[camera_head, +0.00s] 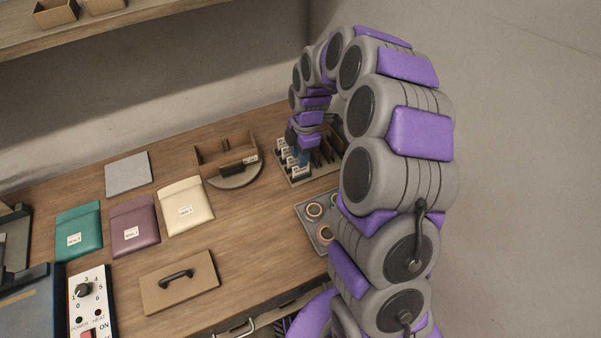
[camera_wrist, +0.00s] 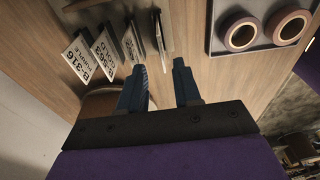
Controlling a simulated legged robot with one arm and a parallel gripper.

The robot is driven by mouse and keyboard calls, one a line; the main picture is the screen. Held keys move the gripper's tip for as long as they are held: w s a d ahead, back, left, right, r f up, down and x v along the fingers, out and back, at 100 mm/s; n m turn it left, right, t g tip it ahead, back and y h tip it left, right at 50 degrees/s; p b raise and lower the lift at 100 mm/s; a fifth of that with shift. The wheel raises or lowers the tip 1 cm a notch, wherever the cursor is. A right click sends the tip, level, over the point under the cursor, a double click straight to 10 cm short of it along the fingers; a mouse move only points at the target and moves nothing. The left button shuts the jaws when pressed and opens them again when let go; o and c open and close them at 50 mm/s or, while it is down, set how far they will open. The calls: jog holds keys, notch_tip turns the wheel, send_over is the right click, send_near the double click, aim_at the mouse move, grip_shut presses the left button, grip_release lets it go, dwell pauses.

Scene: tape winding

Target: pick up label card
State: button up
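Several white label cards with black print (camera_head: 284,154) stand in a row in a rack (camera_head: 300,178) at the back right of the bench. In the wrist view, the leftmost label card (camera_wrist: 82,60) reads "B-316 PURPLE". Other cards stand to its right, and the rightmost one (camera_wrist: 160,40) is seen nearly edge-on. My gripper (camera_wrist: 163,72) is open, its two dark fingers apart with nothing seen between them. The rightmost card is just beyond the fingertips. In the head view, my gripper is at the card rack, and my arm hides part of the rack.
A grey tray with tape rolls (camera_head: 313,210) lies in front of the rack. A brown open box (camera_head: 225,150) on a round base stands left of it. Teal, maroon and cream pouches (camera_head: 185,205) and a handled board (camera_head: 180,282) lie farther left. Bare wood separates them.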

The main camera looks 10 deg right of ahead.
aim_at(301, 172)
jog(key=shift+s+d+f+b, duration=0.1)
jog(key=shift+f+b, duration=0.75)
jog(key=shift+f, duration=2.05)
jog(key=shift+r, duration=0.1)
jog(key=shift+c, duration=0.3)
grip_shut()
